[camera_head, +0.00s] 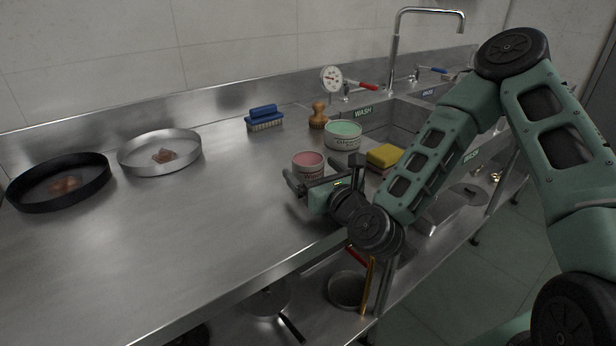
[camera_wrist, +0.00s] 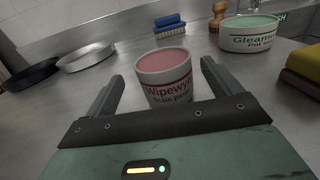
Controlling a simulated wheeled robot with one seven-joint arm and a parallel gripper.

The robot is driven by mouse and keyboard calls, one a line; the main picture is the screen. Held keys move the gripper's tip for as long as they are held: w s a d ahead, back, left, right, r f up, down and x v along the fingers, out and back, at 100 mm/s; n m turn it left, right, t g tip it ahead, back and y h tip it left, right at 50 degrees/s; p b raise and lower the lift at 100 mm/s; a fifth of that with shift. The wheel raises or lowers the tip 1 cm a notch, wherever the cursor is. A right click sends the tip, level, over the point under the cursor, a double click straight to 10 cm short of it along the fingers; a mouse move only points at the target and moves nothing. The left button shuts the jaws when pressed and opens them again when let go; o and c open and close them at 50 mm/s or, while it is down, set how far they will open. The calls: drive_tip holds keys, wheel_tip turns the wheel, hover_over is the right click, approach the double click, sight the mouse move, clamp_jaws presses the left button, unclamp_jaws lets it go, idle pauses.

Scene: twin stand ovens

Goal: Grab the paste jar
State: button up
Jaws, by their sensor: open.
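A white jar with a pink top (camera_head: 308,166) stands upright on the steel counter, and its red label in the wrist view (camera_wrist: 166,75) reads "Wipewy…" with "scale paste" below. A wider white tub with a green top (camera_head: 343,134) stands behind it to the right; its label in the wrist view (camera_wrist: 249,36) starts "Gleame…". My gripper (camera_head: 322,174) is open and low over the counter, directly in front of the pink-topped jar. In the wrist view its fingers (camera_wrist: 162,76) reach along both sides of the jar, with gaps visible. The jar's lowest part is hidden by the gripper.
A yellow sponge (camera_head: 384,156) lies to the right beside the sink. A blue brush (camera_head: 264,118) and a wooden-handled brush (camera_head: 318,115) stand behind. A black pan (camera_head: 58,196) and a steel pan (camera_head: 160,165) are at left. The counter between is clear.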

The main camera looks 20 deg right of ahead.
sight(305, 160)
drive_tip(key=w, duration=0.5)
drive_tip(key=shift+a+p, duration=0.2)
drive_tip(key=shift+p, duration=0.2)
drive_tip(key=c, duration=1.2)
drive_tip(key=shift+r, duration=0.1)
drive_tip(key=shift+c, duration=0.2)
